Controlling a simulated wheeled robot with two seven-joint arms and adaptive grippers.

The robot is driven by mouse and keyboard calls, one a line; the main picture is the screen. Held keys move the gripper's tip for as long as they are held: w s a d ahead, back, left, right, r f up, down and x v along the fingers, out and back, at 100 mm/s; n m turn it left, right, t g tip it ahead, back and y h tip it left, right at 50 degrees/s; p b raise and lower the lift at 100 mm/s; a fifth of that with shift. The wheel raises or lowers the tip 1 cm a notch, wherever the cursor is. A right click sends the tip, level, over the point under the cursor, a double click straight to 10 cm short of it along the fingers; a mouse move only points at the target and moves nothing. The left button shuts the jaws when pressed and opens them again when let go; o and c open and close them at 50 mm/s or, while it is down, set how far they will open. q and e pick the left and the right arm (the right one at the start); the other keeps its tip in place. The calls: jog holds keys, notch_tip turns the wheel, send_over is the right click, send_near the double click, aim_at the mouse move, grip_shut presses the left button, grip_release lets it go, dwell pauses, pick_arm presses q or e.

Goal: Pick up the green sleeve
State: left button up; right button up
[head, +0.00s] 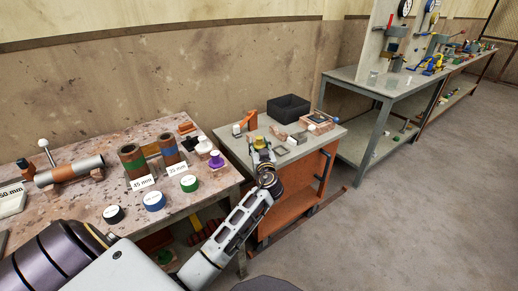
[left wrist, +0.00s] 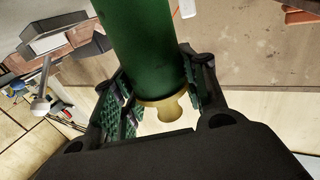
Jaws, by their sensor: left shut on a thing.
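The green sleeve (left wrist: 142,45) is a dark green cylinder in the left wrist view, with a tan, brass-coloured knobbed piece (left wrist: 170,108) at its near end. My left gripper (left wrist: 163,92) is shut on the sleeve, a finger on each side of it. In the head view my left gripper (head: 263,158) is over the near edge of the grey-topped cart, by a small yellowish piece (head: 260,142). The sleeve is hard to make out there. I cannot tell whether it touches the cart top. My right gripper is not in view.
The cart (head: 232,147) carries a black bin (head: 289,107), an orange bracket (head: 249,119) and small blocks. A long workbench (head: 360,82) stands behind right. Floor at right is clear.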

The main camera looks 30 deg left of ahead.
aim_at(259, 137)
pick_arm(q)
notch_tip(259, 137, up, 8)
jog(key=shift+p, duration=0.65)
jog(key=shift+r, duration=0.7)
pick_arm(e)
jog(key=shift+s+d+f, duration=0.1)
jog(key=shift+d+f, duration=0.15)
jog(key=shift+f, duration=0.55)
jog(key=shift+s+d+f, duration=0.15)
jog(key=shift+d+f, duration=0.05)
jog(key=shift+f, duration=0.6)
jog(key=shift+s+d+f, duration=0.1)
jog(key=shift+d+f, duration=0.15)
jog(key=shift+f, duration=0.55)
